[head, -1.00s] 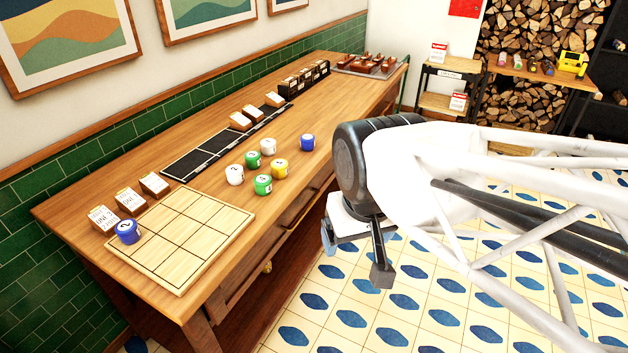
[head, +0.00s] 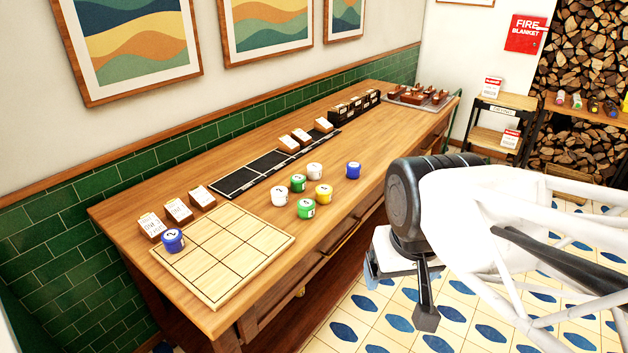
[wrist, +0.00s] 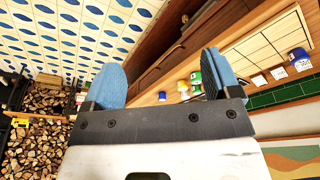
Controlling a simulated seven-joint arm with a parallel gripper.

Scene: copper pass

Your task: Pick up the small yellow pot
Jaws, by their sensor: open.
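My gripper (head: 398,285) is out over the floor, beyond the table's front edge, right of and apart from the yellow pot. In the wrist view its two blue fingers (wrist: 165,80) are spread with nothing between them. The yellow pot also shows small in the wrist view (wrist: 183,87), left of the right finger.
A gridded wooden board (head: 224,255) lies at the table's near end, with another blue pot (head: 172,240) on its corner. A black strip (head: 262,170) and card holders (head: 179,210) line the back. Bare tabletop lies right of the pots.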

